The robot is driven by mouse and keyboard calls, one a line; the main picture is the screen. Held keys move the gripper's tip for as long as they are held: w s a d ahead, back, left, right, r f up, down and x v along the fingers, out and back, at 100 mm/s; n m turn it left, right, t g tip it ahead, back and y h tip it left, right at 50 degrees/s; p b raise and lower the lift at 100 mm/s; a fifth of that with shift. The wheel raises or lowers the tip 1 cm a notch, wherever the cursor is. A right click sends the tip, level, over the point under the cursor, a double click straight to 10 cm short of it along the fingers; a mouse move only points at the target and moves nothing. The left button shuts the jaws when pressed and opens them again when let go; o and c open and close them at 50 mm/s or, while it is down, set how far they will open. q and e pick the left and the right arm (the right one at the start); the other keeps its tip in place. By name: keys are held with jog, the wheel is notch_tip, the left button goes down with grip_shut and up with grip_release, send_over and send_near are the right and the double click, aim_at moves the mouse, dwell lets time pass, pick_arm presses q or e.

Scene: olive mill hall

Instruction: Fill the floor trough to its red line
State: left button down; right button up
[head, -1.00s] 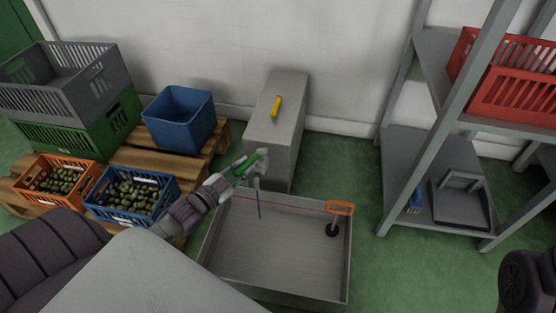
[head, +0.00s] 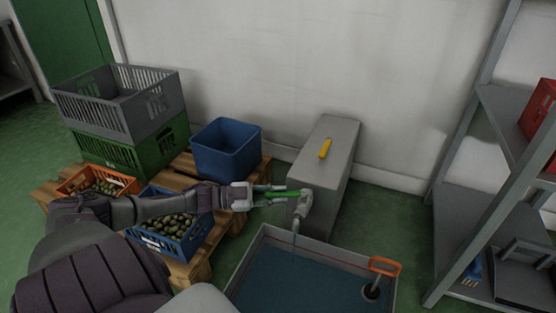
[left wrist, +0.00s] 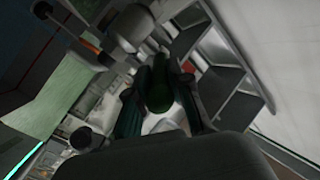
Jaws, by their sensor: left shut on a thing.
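The floor trough (head: 241,268) is a grey basin at the bottom of the head view, cut off by the lower edge. Blue water (head: 295,284) covers its floor. A thin red line (head: 330,256) runs along the inner back wall, with the water surface below it. A grey tap (head: 304,204) on the grey box hangs over the trough, and a thin stream falls from it. My left gripper (head: 270,195) is shut on the tap's green lever (head: 286,194). The lever (left wrist: 159,88) also shows between the fingers in the left wrist view. My right gripper is out of view.
An orange-handled piece (head: 384,266) stands in the trough's right corner. A blue bin (head: 226,150) and olive crates (head: 171,236) stand on pallets at left. A metal shelf (head: 470,205) stands at right.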

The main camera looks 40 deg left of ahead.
pick_arm(q)
jog(key=shift+a+f, duration=0.1)
dwell(0.3)
jog(key=c, duration=1.1)
grip_release()
jog(key=v, duration=1.2)
